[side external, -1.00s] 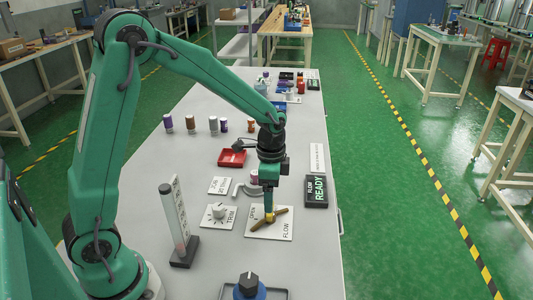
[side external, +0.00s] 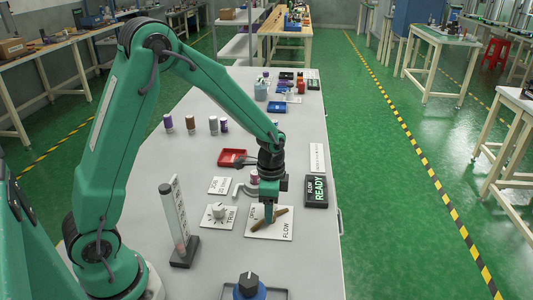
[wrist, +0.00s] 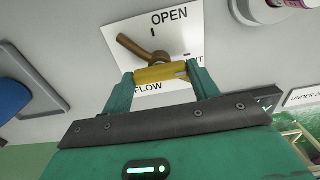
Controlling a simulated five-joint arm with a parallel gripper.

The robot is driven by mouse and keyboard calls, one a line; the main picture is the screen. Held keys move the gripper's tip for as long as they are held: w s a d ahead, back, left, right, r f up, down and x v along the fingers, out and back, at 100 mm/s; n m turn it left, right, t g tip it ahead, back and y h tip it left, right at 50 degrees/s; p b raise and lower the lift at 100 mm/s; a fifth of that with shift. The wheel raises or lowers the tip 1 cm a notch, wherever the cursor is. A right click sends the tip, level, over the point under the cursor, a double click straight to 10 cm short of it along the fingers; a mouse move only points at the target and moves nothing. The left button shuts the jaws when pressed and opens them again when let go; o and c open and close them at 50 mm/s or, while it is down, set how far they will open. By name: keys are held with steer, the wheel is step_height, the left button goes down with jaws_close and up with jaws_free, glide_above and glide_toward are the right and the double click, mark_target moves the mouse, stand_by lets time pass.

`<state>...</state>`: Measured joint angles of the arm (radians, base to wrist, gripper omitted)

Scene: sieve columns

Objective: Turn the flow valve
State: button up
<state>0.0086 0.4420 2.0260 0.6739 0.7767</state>
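The flow valve (side external: 282,213) is a brown lever on a white plate (side external: 286,236) marked OPEN and FLOW. In the side view the lever lies diagonally, from near left to far right. It also shows in the wrist view (wrist: 138,48), with a yellow part (wrist: 158,75) near its middle. My gripper (side external: 268,220) points straight down over the lever's middle. In the wrist view its two green fingers (wrist: 162,74) stand apart, one at each end of the yellow part. I cannot tell whether they press on it. The fingers hide part of the lever and the plate lettering.
A TRIM dial (side external: 219,212) sits left of the valve plate. A clear tube on a dark stand (side external: 184,250) stands further left. A black FLOW READY sign (side external: 316,190) lies to the right. A red tray (side external: 231,157) lies behind, and a blue-based knob (side external: 249,286) in front.

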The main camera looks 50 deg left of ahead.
steer(key=shift+c, duration=0.6)
steer(key=shift+n, duration=0.4)
steer(key=n, duration=0.7)
steer(key=shift+n, duration=0.4)
steer(key=n, duration=0.4)
steer(key=shift+r+n, duration=0.1)
steer(key=shift+n, duration=0.2)
steer(key=n, duration=0.4)
steer(key=shift+n, duration=0.4)
